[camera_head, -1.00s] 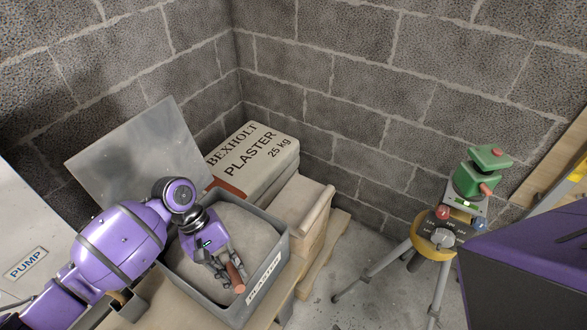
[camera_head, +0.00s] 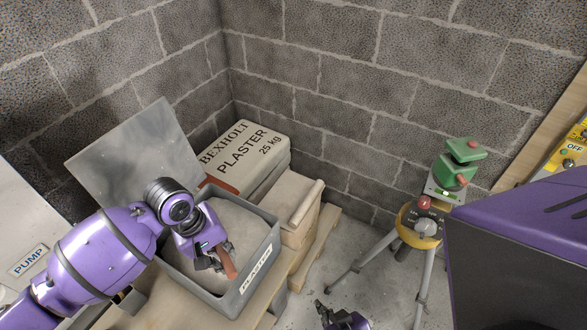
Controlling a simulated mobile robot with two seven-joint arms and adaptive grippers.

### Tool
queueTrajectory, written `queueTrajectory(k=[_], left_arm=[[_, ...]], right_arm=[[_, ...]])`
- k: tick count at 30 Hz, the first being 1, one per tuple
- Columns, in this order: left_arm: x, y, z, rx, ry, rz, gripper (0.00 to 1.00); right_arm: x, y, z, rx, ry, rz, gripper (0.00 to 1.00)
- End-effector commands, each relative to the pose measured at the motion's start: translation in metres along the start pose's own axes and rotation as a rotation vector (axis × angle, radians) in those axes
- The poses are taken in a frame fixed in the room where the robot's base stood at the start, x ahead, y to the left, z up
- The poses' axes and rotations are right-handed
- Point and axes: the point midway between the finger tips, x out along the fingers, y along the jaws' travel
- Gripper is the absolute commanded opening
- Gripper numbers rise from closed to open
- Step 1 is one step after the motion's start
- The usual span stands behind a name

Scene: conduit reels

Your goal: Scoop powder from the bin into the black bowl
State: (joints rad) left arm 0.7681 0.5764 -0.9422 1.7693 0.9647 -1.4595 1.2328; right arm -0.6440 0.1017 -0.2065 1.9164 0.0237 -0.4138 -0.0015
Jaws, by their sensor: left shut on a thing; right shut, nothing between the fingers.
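The grey bin (camera_head: 273,247), labelled PLASTER, holds pale powder (camera_head: 247,223) and stands at lower centre-left. My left gripper (camera_head: 215,262) is over the bin, pointing down. It is shut on a reddish-brown handle (camera_head: 228,262), which looks like that of a scoop. The rest of that tool is hidden by the gripper or the powder, and I cannot tell how deep it is. My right gripper (camera_head: 322,310) shows only in part at the bottom edge, right of the bin, shut and empty. No black bowl is in view.
A plaster bag (camera_head: 250,150) lies behind the bin on wooden boxes and a pallet (camera_head: 318,245). A grey sheet (camera_head: 130,155) leans at the back left. A tripod (camera_head: 421,270) with a green instrument stands right. Concrete floor between is clear.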

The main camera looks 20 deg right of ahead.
Motion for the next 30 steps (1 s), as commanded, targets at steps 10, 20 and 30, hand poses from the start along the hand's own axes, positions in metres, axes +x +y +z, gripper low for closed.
queueTrajectory(k=[10, 20, 30], left_arm=[[-0.033, 0.007, 0.026, 0.015, 0.064, 0.004, 0.00], [-0.056, 0.011, 0.046, 0.018, 0.085, 0.003, 0.00], [-0.061, 0.012, 0.050, 0.018, 0.089, 0.002, 0.00]], right_arm=[[0.001, -0.002, -0.004, 0.001, 0.007, -0.003, 0.00], [0.001, 0.001, -0.007, 0.005, 0.014, 0.003, 0.00], [0.000, 0.001, -0.008, 0.006, 0.015, 0.003, 0.00]])
